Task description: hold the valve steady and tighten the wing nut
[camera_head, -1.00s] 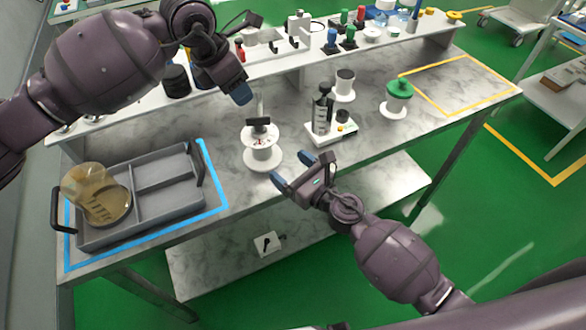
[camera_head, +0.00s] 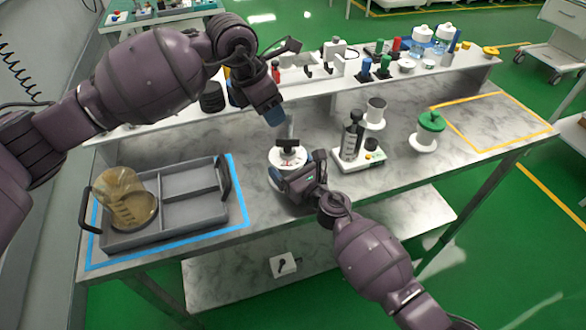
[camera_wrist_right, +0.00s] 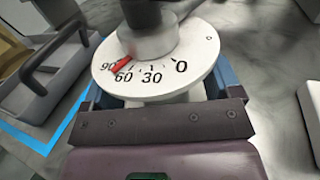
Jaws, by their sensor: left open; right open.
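The valve (camera_head: 284,157) is a white round body on the table with a black wing nut (camera_head: 288,145) on top. In the right wrist view its white dial (camera_wrist_right: 160,92) carries the numbers 0, 30, 60 and 90, and a red pointer (camera_wrist_right: 121,65) sits between 60 and 90. The wing nut is cut off by the top edge there. My right gripper (camera_head: 297,170) is open, its blue-padded fingers on either side of the valve below the dial; contact cannot be told. My left gripper (camera_head: 274,114) is open and empty, just above the wing nut.
A crowded shelf (camera_head: 310,92) runs behind.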

